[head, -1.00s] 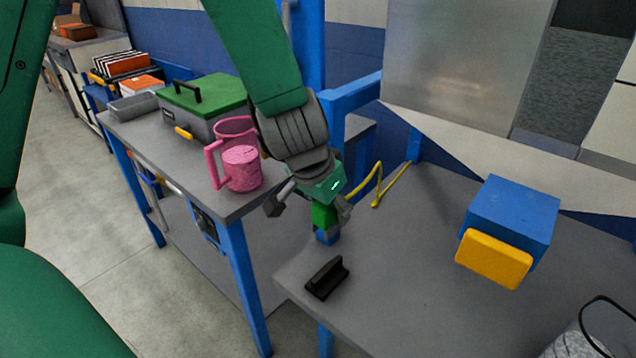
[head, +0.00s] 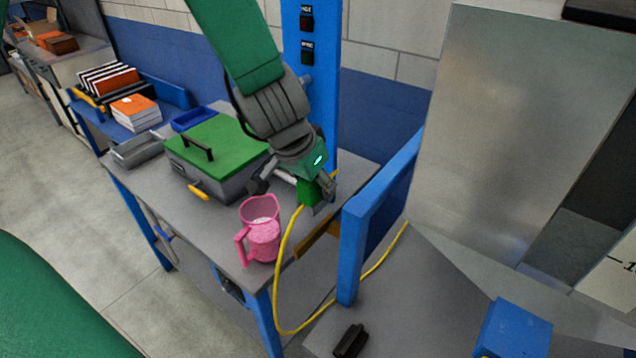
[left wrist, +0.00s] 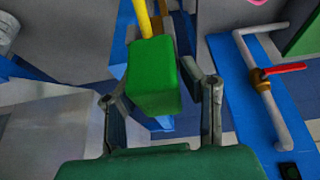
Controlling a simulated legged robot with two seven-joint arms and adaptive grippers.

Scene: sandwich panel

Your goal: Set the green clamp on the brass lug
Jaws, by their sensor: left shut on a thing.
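My left gripper (head: 297,194) is shut on the green clamp (head: 308,191), a green block with a yellow cable running from it. It holds the clamp in the air, to the right of the pink jug and left of the blue frame. In the left wrist view the clamp (left wrist: 152,76) shows between the two fingers, with the yellow cable (left wrist: 142,18) behind it. A brass-coloured bar (head: 318,241), possibly the brass lug, lies below and slightly right of the clamp, partly behind the cable. My right gripper is not in view.
A pink jug (head: 260,230) stands near the bench edge, below the gripper. A grey box with a green lid (head: 218,143) is to the left. A blue frame (head: 365,215) rises at the right. In the left wrist view, a white pipe has a red handle (left wrist: 283,69).

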